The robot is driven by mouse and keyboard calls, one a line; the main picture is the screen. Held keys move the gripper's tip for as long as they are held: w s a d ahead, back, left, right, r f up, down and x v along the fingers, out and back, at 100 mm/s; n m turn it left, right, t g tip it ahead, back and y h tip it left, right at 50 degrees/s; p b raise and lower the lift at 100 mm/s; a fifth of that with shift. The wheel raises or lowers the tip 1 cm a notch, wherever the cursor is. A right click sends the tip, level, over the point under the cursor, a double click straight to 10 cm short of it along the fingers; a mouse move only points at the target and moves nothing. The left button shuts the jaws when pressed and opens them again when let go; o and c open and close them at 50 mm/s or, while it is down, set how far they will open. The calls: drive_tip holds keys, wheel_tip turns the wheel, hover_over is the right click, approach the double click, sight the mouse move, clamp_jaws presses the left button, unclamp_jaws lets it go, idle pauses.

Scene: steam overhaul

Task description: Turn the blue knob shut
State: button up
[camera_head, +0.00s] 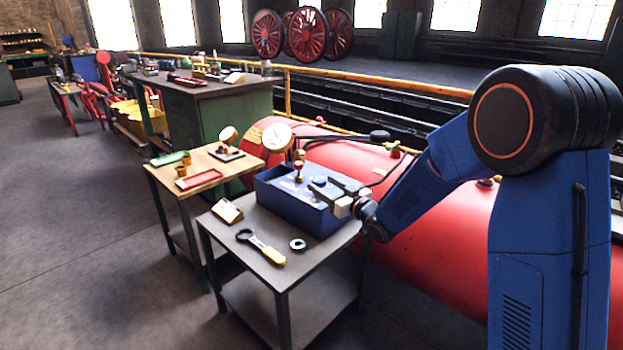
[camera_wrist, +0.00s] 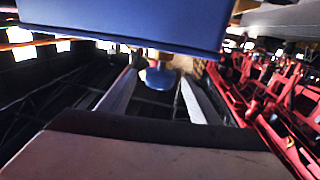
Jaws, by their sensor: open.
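The blue knob (camera_wrist: 158,77) shows in the wrist view, below a brass fitting under a wide blue panel. My gripper (camera_wrist: 158,84) is open, with one finger to each side of the knob in that view. I cannot tell whether the knob is within the fingers or just beyond their tips. In the head view my gripper (camera_head: 323,184) reaches leftward over the blue box (camera_head: 287,208) on the small grey table. A round gauge (camera_head: 278,137) on a brass and red fitting (camera_head: 298,172) stands at the box.
A yellow-handled wrench (camera_head: 262,246), a ring (camera_head: 298,244) and a small card stand (camera_head: 227,211) lie on the grey table (camera_head: 285,277). A wooden-topped table (camera_head: 190,202) with small trays is to its left. A large red boiler (camera_head: 430,222) lies behind. The floor at left is clear.

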drive_tip(key=x, duration=0.7)
drive_tip(key=shift+w+a, duration=0.1)
drive_tip(key=shift+w, duration=0.05)
drive_tip(key=c, duration=1.1)
